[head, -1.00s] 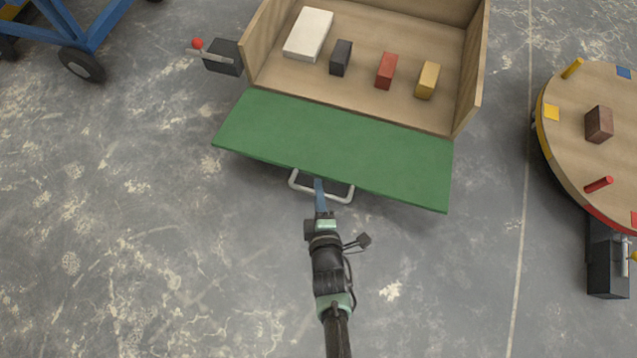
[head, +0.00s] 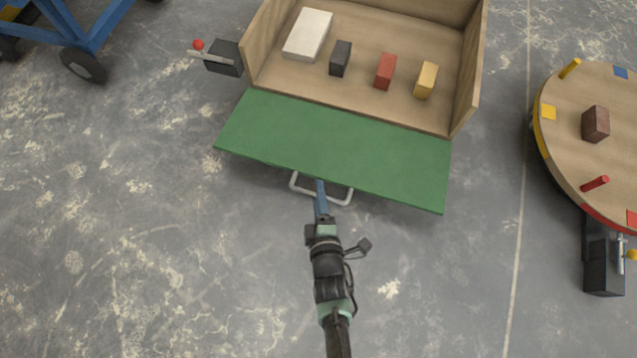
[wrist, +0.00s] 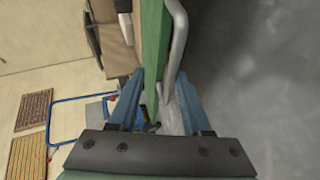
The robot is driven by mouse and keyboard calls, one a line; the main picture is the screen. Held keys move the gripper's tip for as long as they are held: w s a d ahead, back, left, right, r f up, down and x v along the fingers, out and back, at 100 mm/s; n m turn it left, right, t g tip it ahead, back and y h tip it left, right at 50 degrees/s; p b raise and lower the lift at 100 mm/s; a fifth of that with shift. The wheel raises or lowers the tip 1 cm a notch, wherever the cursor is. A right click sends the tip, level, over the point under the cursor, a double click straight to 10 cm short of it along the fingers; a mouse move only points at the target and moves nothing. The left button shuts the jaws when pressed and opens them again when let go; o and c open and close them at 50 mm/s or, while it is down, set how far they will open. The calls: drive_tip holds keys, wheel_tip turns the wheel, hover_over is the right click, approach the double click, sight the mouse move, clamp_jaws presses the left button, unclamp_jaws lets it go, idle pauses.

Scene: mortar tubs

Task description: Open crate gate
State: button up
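The wooden crate (head: 262,42) stands at the top of the head view. Its green gate (head: 330,150) is folded outward from the front edge, leaving the front open. A pale bent-bar handle (head: 338,200) sticks out from the gate's outer edge. My gripper (head: 320,186) is at this handle. In the wrist view the gate (wrist: 153,40) shows nearly edge-on beside the handle (wrist: 179,40). The blue fingers of my gripper (wrist: 160,95) are spread apart, with the gate edge and handle bar between them. I cannot tell whether either finger touches them.
A white block (head: 307,34), a black block (head: 340,58), a red block (head: 385,70) and a yellow block (head: 426,80) lie in the crate. A dark box with a red-knobbed lever (head: 222,57) stands at its left. A round table (head: 560,170) is at right. Floor at lower left is clear.

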drive_tip(key=p+v, duration=0.5)
drive_tip(key=v, duration=0.6)
drive_tip(key=shift+s, duration=0.2)
drive_tip(key=shift+d, duration=0.1)
